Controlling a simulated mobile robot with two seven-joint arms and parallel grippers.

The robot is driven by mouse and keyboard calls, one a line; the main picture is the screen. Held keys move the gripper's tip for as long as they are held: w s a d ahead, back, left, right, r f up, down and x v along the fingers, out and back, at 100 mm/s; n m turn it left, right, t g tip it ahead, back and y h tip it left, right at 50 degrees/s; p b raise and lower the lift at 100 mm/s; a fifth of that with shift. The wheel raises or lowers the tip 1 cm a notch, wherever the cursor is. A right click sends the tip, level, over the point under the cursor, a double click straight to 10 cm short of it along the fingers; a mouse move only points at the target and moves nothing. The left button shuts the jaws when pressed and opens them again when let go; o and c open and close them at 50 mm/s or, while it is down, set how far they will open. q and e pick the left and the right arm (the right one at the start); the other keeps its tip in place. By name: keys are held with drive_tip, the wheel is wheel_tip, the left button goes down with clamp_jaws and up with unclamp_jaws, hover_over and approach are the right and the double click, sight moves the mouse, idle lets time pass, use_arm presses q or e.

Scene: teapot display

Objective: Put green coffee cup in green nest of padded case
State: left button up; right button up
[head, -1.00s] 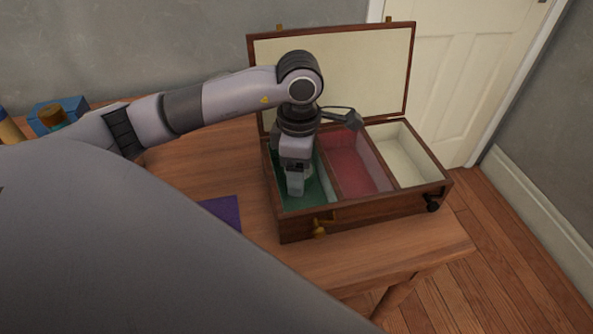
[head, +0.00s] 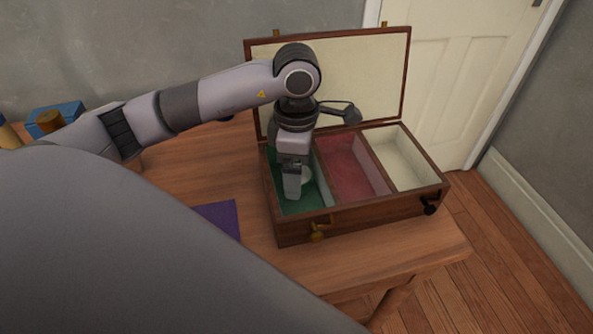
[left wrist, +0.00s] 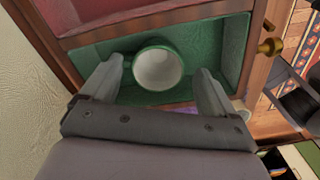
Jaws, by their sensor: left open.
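The green coffee cup (left wrist: 158,68), with a pale inside, stands upright in the green nest (left wrist: 205,38) of the padded case in the left wrist view. My left gripper (left wrist: 165,85) is open, with one finger on each side of the cup and apart from it. In the head view the cup (head: 307,175) shows only as a pale bit beside my left gripper (head: 291,190), which reaches down into the green nest (head: 317,197). The padded case (head: 372,209) is open on the table. My right gripper is not in view.
The case's red compartment (head: 352,170) and cream compartment (head: 402,160) are empty. The raised lid (head: 365,75) stands behind the arm. A purple cloth (head: 220,217) lies left of the case, and a blue box (head: 62,112) stands at the far left.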

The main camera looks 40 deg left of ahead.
use_arm(q)
wheel_tip(320, 180, up, 10)
drive_tip(key=shift+r+p, duration=0.2)
drive_tip(key=shift+p, duration=0.2)
idle(0.4)
